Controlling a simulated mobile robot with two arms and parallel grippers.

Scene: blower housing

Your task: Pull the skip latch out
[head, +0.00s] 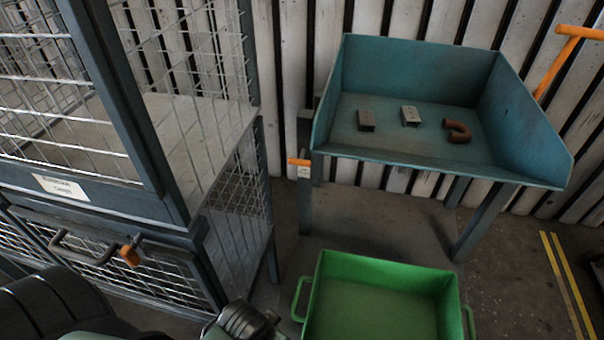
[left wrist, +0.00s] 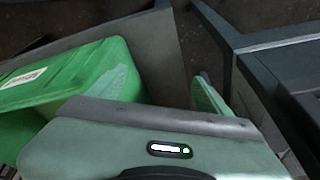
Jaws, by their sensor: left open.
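The skip (head: 400,152) is a teal open-fronted tray on legs at the upper right in the head view. A small orange handle (head: 299,162), which looks like the skip latch, sticks out at its left front corner, with a pale tag below. My left gripper (left wrist: 165,78) shows in the left wrist view, open, with nothing seen between its fingers. Dark parts of my arm show at the bottom of the head view, well below and left of the handle. The latch cannot be made out in the left wrist view. My right gripper is not in view.
A mesh cage (head: 150,160) with a labelled front and an orange-knobbed bar handle (head: 129,255) stands left. A green bin (head: 385,300) sits on the floor before the skip. Two small metal brackets (head: 411,116) and a rusty bent pipe (head: 457,131) lie in the skip.

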